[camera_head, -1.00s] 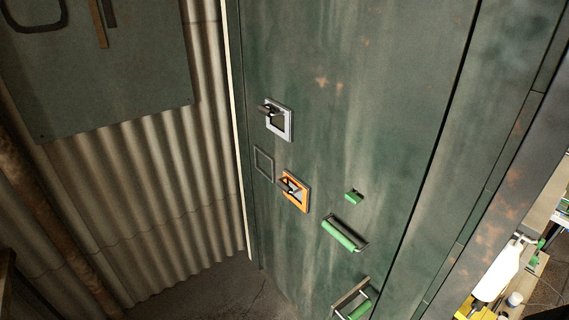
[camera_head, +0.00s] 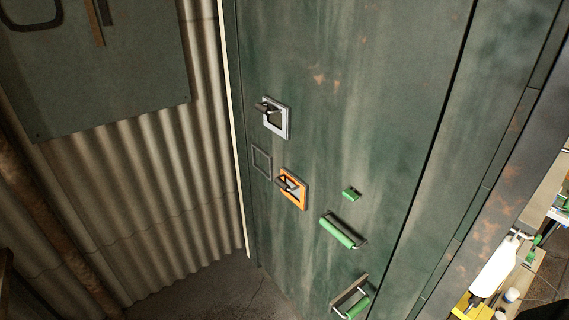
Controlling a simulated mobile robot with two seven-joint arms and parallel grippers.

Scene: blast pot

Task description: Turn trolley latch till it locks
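A green metal panel (camera_head: 345,110) fills the middle of the head view. It carries a latch with a silver square frame (camera_head: 283,120) and a dark lever (camera_head: 266,108) pointing left. Lower down is a latch with an orange square frame (camera_head: 300,198) and a dark lever (camera_head: 285,182), also pointing left. I cannot tell which of them is the trolley latch, or whether either is locked. Neither of my grippers is in view.
Two green bar handles, one upper (camera_head: 338,232) and one lower (camera_head: 357,306), stick out below a small green block (camera_head: 351,194). A corrugated wall (camera_head: 140,170) stands at the left. A cluttered bench (camera_head: 530,275) is at lower right.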

